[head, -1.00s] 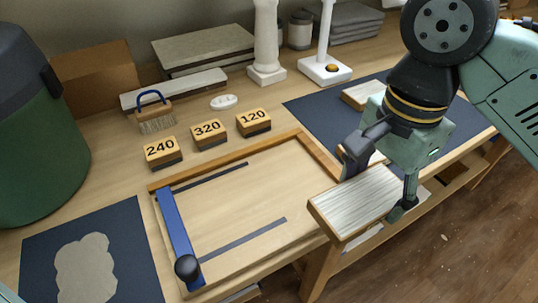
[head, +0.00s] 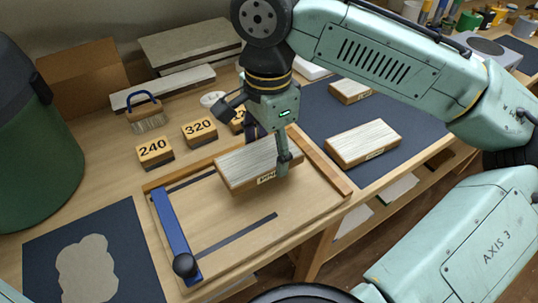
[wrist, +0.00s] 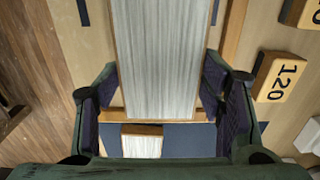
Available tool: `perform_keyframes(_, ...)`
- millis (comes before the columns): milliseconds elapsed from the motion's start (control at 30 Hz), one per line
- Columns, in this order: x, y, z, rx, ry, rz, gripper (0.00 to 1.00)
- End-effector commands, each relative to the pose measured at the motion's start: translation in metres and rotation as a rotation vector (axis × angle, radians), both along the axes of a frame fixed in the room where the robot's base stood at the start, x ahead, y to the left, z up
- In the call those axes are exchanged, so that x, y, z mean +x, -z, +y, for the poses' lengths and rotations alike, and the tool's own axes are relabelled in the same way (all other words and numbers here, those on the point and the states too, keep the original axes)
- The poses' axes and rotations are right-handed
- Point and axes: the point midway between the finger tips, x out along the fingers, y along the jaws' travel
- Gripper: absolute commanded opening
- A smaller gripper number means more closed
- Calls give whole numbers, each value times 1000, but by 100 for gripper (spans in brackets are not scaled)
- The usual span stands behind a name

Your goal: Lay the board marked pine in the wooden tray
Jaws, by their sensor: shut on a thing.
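My gripper (head: 268,148) is shut on a pale grey-topped wooden board (head: 238,165), one finger on each long side. The board's front edge has a small label, partly covered by a finger and too blurred to read. The board is over the back part of the wooden tray (head: 325,172), roughly level; I cannot tell whether it touches the tray floor. The tray has a blue bar (head: 175,235) with a black knob along its left side. In the wrist view the held board (wrist: 168,60) runs between both fingers.
Two similar boards (head: 363,143) (head: 350,90) lie on a dark blue mat (head: 420,125) to the right. Blocks marked 240 (head: 155,152) and 320 (head: 199,132) stand behind the tray, and 120 (wrist: 281,78) beside them. A brush (head: 147,117) and a green bin (head: 40,150) are at left.

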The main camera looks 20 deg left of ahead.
Motion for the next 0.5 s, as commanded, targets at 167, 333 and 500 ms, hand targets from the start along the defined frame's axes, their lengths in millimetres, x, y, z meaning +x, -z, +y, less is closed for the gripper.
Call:
perform_keyframes(167,-1,23,-1,-1,0,3,31)
perform_keyframes(333,0,32,-1,1,0,1,31)
perform_keyframes(500,0,32,-1,1,0,1,31)
